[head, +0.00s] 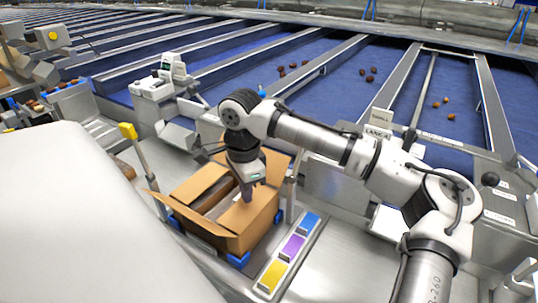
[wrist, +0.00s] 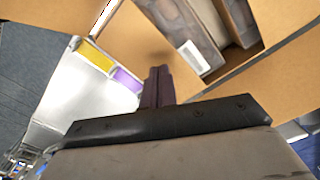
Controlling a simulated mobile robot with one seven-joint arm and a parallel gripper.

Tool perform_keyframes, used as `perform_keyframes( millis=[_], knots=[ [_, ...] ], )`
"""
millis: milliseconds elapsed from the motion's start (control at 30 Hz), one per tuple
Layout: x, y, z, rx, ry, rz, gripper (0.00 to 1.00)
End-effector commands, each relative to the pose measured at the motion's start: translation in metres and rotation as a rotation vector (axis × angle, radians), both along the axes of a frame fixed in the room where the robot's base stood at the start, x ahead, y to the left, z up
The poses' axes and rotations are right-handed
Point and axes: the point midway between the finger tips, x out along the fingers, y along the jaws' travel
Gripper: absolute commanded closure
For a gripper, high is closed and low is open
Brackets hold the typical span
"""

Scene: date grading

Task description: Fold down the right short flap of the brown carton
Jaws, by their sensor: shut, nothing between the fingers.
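The brown carton (head: 258,222) stands open on the metal bench in the head view, with flaps spread at its left, front and back. A brown panel at its right end, which looks like the right short flap (head: 236,217), slants inward over part of the opening. My gripper (head: 247,198) points down over this end; its shut, empty fingers are at or just above the panel, and contact is unclear. In the wrist view the dark fingers (wrist: 157,84) are together before a brown panel (wrist: 125,42). The carton's opening shows packed contents (wrist: 187,32), partly hidden.
Blue corner holders (head: 238,260) surround the carton base. A strip with yellow (head: 272,275), purple (head: 292,247) and blue pads lies to its right. A post with a yellow top (head: 128,131) stands at left. A scale-like device (head: 165,78) and blue sorting lanes lie behind.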

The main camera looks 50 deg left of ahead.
Motion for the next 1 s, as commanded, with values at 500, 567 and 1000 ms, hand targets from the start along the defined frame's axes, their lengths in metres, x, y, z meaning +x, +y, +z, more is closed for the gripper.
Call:
perform_keyframes(
  millis=[500, 567, 1000],
  knots=[
    [0.0, 0.0, 0.068, 0.001, 0.001, -0.001, 1.0],
    [0.0, 0.0, 0.075, 0.001, 0.001, -0.001, 1.0],
    [0.0, 0.0, 0.096, 0.0, 0.001, 0.0, 1.0]
  ],
)
